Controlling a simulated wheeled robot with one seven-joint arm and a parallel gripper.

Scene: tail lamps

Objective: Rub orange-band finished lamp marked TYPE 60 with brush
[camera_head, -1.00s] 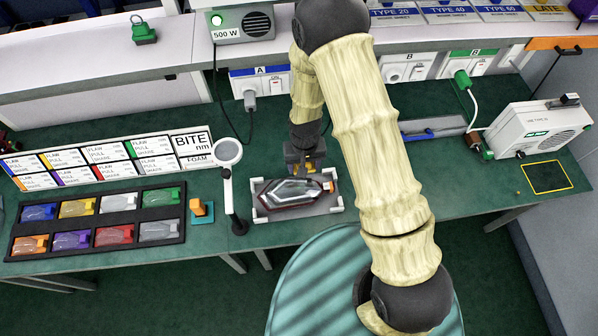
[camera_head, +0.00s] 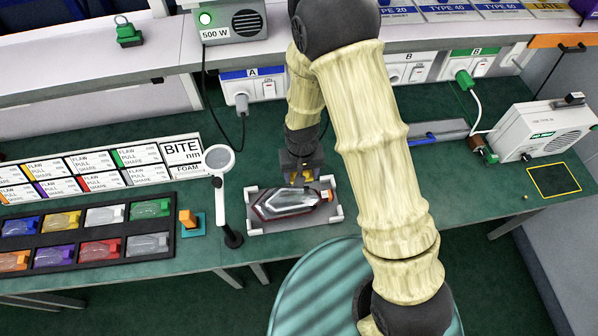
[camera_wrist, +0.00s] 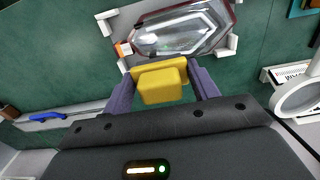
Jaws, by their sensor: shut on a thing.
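The lamp (camera_head: 285,202) lies in a white-cornered cradle (camera_head: 259,229) on the green bench. It has a clear lens, a dark red rim and an orange band (camera_wrist: 123,48) at one end. No type marking is readable on it. My gripper (camera_wrist: 160,82) is shut on a yellow block-shaped tool (camera_wrist: 160,86), which I take to be the brush. Its bristles are hidden. In the head view my gripper (camera_head: 302,176) is at the lamp's back edge, towards the orange-band end. I cannot tell whether the tool touches the lamp.
A magnifier (camera_head: 219,158) on a stand is close left of the cradle. A small orange-topped item (camera_head: 188,218) and a black tray (camera_head: 178,222) of coloured lamps are farther left. A grey tray with a blue part (camera_head: 429,135) and a white box (camera_head: 537,134) are right.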

